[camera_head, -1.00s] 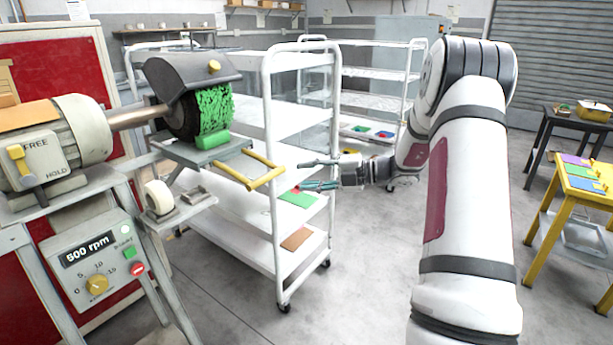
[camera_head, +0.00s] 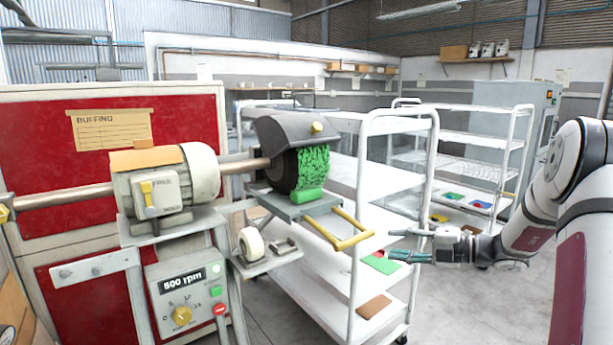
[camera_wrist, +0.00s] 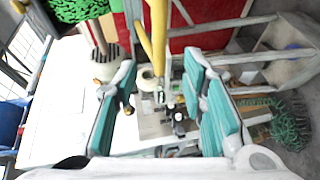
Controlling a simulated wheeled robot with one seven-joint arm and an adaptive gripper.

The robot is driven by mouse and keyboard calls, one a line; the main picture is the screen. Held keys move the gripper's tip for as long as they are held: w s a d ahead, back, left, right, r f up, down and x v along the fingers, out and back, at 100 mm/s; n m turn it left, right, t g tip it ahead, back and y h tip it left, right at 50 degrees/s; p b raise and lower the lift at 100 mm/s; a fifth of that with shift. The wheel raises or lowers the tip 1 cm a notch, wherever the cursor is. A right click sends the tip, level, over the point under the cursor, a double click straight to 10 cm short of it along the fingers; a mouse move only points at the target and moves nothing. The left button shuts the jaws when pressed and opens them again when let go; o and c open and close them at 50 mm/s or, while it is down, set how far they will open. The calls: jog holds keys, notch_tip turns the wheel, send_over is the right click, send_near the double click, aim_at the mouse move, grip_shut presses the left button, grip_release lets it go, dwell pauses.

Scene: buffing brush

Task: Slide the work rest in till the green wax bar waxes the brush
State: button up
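The brush wheel (camera_head: 285,172) sits under a dark hood, and its right side shows green bristles (camera_head: 314,166). The green wax bar (camera_head: 310,196) lies on the grey work rest (camera_head: 300,211), just below the bristles. I cannot tell whether bar and bristles touch. The rest's yellow handle (camera_head: 346,241) sticks out to the right. My gripper (camera_head: 391,244) is open and empty, just right of the handle's end in the head view. In the wrist view, my gripper (camera_wrist: 160,66) has its teal fingers apart, with the yellow handle (camera_wrist: 158,38) showing beyond and between them.
The motor (camera_head: 165,185) has a yellow switch. A control box (camera_head: 190,295) reads 500 rpm. A small shelf (camera_head: 268,262) with a white roller is below the rest. A white shelf cart (camera_head: 432,165) stands behind the handle. Open floor (camera_head: 470,300) lies at right.

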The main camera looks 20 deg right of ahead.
aim_at(359, 240)
jog(key=b+x, duration=0.3)
jog(key=x, duration=0.9)
jog(key=shift+f+b, duration=0.1)
jog(key=shift+b, duration=0.25)
grip_shut()
